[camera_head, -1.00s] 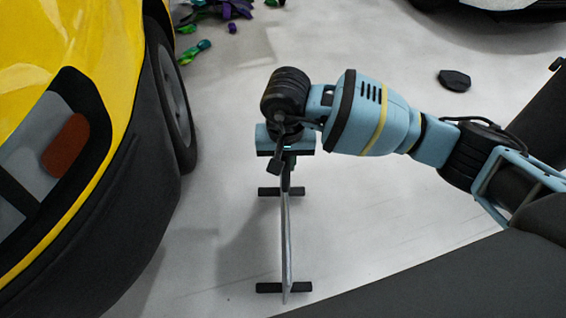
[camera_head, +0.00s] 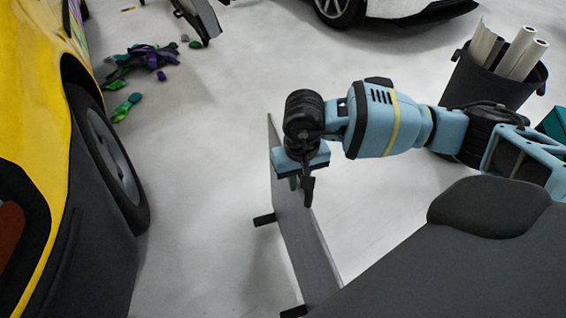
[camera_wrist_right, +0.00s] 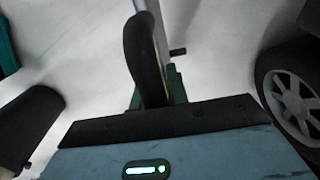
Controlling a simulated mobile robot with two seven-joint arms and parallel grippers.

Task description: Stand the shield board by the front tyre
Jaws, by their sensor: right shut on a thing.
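The shield board (camera_head: 302,240) is a thin grey upright panel with black feet, seen at a slant in the middle of the head view. My right gripper (camera_head: 301,186) is at its upper edge, shut on it. My left gripper is out of view.
The yellow car (camera_head: 35,125) fills the left side. Purple and green scraps (camera_head: 145,60) lie on the floor beyond the tyre. A dark bin (camera_head: 490,78) with white rolls stands back right. A white car (camera_head: 400,8) is at the back. Pale floor between is clear.

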